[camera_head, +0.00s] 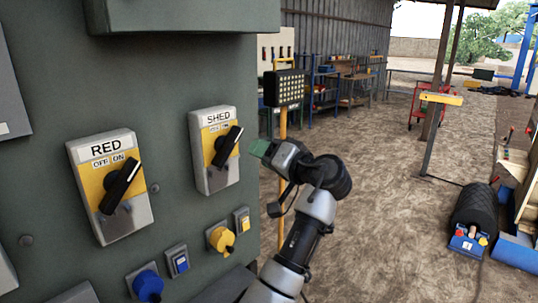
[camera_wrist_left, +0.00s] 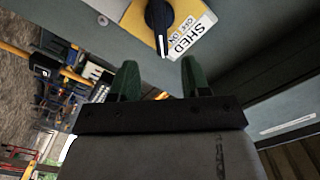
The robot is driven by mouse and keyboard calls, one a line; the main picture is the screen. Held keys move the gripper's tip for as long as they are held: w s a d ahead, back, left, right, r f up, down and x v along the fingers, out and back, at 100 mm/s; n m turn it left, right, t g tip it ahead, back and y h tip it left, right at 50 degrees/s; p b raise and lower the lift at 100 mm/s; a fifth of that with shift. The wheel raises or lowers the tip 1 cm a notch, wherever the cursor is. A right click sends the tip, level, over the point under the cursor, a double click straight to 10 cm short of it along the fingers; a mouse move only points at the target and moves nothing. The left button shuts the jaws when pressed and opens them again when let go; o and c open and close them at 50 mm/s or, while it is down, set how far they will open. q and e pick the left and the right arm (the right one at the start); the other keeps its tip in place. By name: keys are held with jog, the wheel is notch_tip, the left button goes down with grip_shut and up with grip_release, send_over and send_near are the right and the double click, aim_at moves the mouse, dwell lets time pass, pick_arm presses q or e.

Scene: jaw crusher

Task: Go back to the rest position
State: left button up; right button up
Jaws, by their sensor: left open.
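My left gripper (camera_head: 259,148) has green fingertips and stands just right of the SHED switch (camera_head: 207,165), apart from its knob. In the left wrist view my left gripper (camera_wrist_left: 156,80) has its two green fingers spread with nothing between them. The SHED switch (camera_wrist_left: 181,30) lies beyond the fingertips there. Its black knob (camera_head: 227,147) is tilted with its upper end to the right, toward the ON label. The RED switch (camera_head: 110,185) is further left, its black knob (camera_head: 119,187) tilted the same way. My right gripper is not in view.
The green-grey cabinet (camera_head: 60,105) fills the left side. Below the switches are a yellow knob (camera_head: 221,240) and a blue knob (camera_head: 148,285). A keypad (camera_head: 285,88) on a yellow post stands behind my gripper. Open dirt ground (camera_head: 380,215) lies to the right, with a black roller (camera_head: 474,212) further right.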

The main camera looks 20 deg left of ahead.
pick_arm(q)
jog(key=s+a+f+m+h, duration=0.1)
jog(key=s+f+h, duration=0.25)
jog(key=f, duration=0.65)
jog(key=s+a+f+m+h, duration=0.15)
jog(key=s+f, duration=0.35)
jog(key=f, duration=0.5)
jog(key=s+f+m+h, duration=0.2)
jog(key=s+f+h, duration=0.15)
jog(key=f, duration=0.55)
jog(key=s+d+f+m+g+h, duration=0.1)
jog(key=s+d+f+h, duration=0.15)
jog(key=s, duration=0.65)
jog(key=s+d+f+m+g+h, duration=0.1)
jog(key=s+f+h, duration=0.2)
jog(key=s, duration=0.5)
jog(key=s+d+f+g+h, duration=0.1)
jog(key=s+d+f+h, duration=0.15)
jog(key=s, duration=0.65)
notch_tip(320, 180, down, 28)
jog(key=s+g, duration=0.1)
jog(key=s+a+f+g, duration=0.1)
jog(key=s+a+f, duration=0.2)
jog(key=s+f, duration=1.1)
jog(key=shift+s+a+f+m, duration=0.15)
jog(key=shift+s+f+m, duration=0.25)
jog(key=shift+s, duration=0.55)
